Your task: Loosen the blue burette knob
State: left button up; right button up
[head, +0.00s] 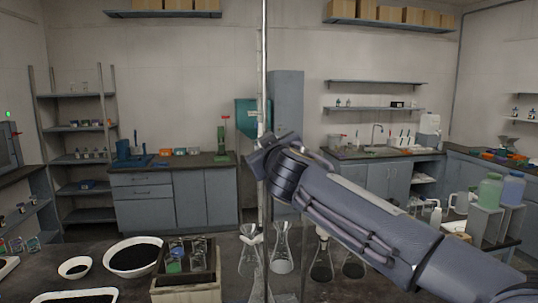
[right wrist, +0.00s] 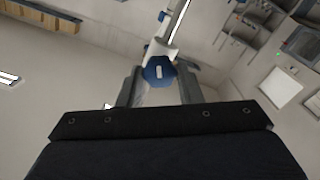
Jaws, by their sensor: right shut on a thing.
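The blue burette knob (right wrist: 158,70) shows in the right wrist view as a faceted blue disc with a white mark, at the foot of a pale tube. My right gripper (right wrist: 160,84) has one finger on each side of it and is shut on it. In the head view my right arm comes in from the right, and its gripper (head: 258,157) is at the tall vertical burette and rod (head: 263,60). There the knob is hidden behind my gripper and wrist. My left gripper is in neither view.
Several glass flasks (head: 281,255) stand on the dark bench below my right arm. A wooden box with bottles (head: 188,283) and white bowls of dark grains (head: 134,256) are at the left. Bottles (head: 489,190) stand at the right.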

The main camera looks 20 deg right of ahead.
jog(key=shift+a+f+n+b, duration=0.1)
jog(key=shift+n+b, duration=0.25)
jog(key=shift+n, duration=2.75)
jog(key=shift+f+n+b, duration=0.1)
jog(key=shift+n+b, duration=0.2)
jog(key=shift+n, duration=2.8)
jog(key=o, duration=0.9)
jog(key=shift+o, duration=0.2)
